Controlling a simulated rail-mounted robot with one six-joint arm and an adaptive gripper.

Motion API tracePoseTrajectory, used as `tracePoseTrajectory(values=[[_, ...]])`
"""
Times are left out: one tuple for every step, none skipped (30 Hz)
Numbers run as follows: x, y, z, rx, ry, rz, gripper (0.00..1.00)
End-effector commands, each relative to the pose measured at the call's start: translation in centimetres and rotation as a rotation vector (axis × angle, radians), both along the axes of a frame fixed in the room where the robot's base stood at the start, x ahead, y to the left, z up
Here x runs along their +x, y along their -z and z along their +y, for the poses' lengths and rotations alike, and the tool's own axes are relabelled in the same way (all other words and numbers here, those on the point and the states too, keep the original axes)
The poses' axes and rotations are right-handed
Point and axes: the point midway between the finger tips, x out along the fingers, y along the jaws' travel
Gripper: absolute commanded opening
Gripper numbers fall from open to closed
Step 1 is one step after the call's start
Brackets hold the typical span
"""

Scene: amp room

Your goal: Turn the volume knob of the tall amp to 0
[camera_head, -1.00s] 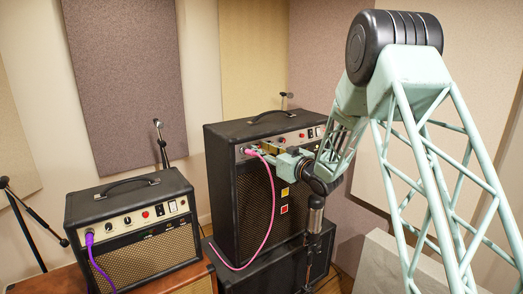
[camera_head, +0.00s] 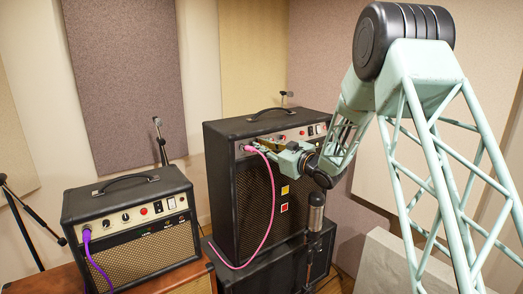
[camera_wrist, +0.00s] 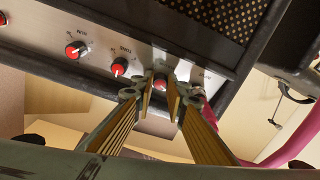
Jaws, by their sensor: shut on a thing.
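The tall amp (camera_head: 223,185) is black with a silver control panel along its top front. My gripper (camera_head: 264,146) is at the left part of that panel. In the wrist view, where the panel appears upside down, my gripper (camera_wrist: 168,91) is shut on a red-faced knob (camera_wrist: 160,84), with one finger on each side. The fingers partly hide this knob, and I cannot read its label or pointer. Two other red-faced knobs, one nearer (camera_wrist: 119,67) and one farther (camera_wrist: 76,51), are clear of the fingers.
A pink cable (camera_head: 272,190) is plugged in close beside my gripper and hangs down the amp's front. A shorter amp (camera_head: 145,250) with a purple cable (camera_head: 89,248) stands at left. A microphone (camera_head: 316,212) on a stand is below my wrist.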

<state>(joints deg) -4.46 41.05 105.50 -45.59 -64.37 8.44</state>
Motion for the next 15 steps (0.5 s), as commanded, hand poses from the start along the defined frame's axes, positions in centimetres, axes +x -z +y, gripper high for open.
tracePoseTrajectory(values=[[0.05,0.15,-0.04,-0.018,-0.004,-0.017,0.03],[0.05,0.13,-0.04,-0.031,-0.008,-0.028,0.03],[0.05,0.09,-0.04,-0.049,-0.013,-0.043,0.03],[0.07,0.06,-0.06,-0.062,-0.016,-0.054,0.03],[0.08,0.03,-0.06,-0.074,-0.019,-0.065,0.03],[0.08,0.03,-0.06,-0.091,-0.025,-0.080,0.03],[0.08,0.03,-0.06,-0.103,-0.027,-0.089,0.03],[0.08,0.03,-0.08,-0.114,-0.030,-0.097,0.03],[0.09,0.04,-0.09,-0.125,-0.033,-0.106,0.03],[0.09,0.02,-0.11,-0.133,-0.035,-0.111,0.03],[0.09,0.02,-0.11,-0.138,-0.036,-0.116,0.03],[0.09,0.01,-0.10,-0.144,-0.038,-0.120,0.03],[0.09,0.00,-0.10,-0.146,-0.039,-0.122,0.03],[0.08,-0.02,-0.10,-0.147,-0.039,-0.123,0.03],[0.07,-0.04,-0.10,-0.148,-0.039,-0.124,0.03]])
